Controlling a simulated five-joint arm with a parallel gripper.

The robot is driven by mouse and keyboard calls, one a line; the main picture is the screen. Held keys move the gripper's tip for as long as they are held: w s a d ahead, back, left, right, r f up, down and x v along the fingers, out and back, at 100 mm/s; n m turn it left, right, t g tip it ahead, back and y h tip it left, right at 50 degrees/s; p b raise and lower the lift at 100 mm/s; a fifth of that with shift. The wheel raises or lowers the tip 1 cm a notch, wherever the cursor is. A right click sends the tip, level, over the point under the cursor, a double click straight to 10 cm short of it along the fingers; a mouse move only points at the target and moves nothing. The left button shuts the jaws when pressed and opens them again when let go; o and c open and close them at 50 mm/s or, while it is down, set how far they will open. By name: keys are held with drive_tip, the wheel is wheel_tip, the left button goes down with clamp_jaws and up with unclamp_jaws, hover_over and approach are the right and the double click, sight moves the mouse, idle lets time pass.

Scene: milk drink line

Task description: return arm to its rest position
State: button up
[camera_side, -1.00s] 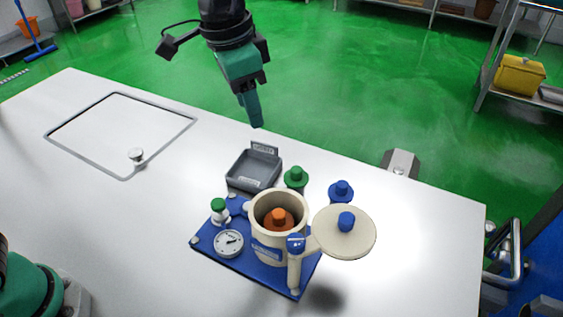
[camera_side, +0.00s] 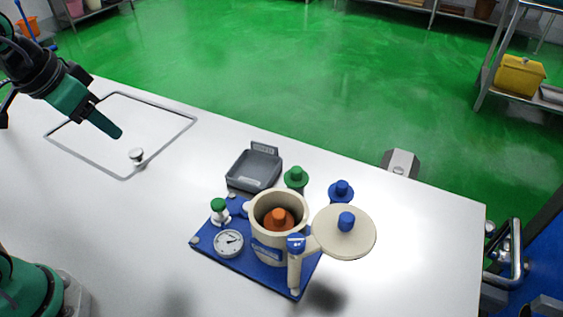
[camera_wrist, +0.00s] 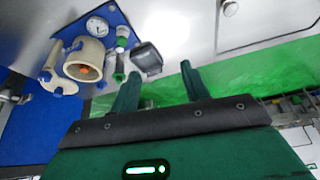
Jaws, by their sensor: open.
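My gripper (camera_side: 112,127) is in the air over the left part of the white table in the side view, above the framed panel and well left of the pot station. In the wrist view my gripper (camera_wrist: 160,75) shows two green fingers apart with nothing between them. The cream pot (camera_side: 265,240) stands on a blue base plate (camera_side: 207,240) with an orange knobbed piece (camera_side: 279,217) inside. Its round lid (camera_side: 335,240) with a blue knob sits swung out to the right. The pot also shows in the wrist view (camera_wrist: 72,68).
A grey tray (camera_side: 240,170) sits behind the pot. A green knobbed piece (camera_side: 295,178) and a blue one (camera_side: 341,190) stand near it. A dial gauge (camera_side: 229,243) and a green-capped valve (camera_side: 219,208) are on the plate. A small knob (camera_side: 136,155) stands on the framed panel (camera_side: 150,118).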

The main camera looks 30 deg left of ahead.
drive_tip(key=shift+n+t+y, duration=0.3)
drive_tip(key=shift+n, duration=0.5)
drive_tip(key=s+a+f, duration=0.1)
drive_tip(key=s, duration=0.1)
drive_tip(key=s+a+f, duration=0.2)
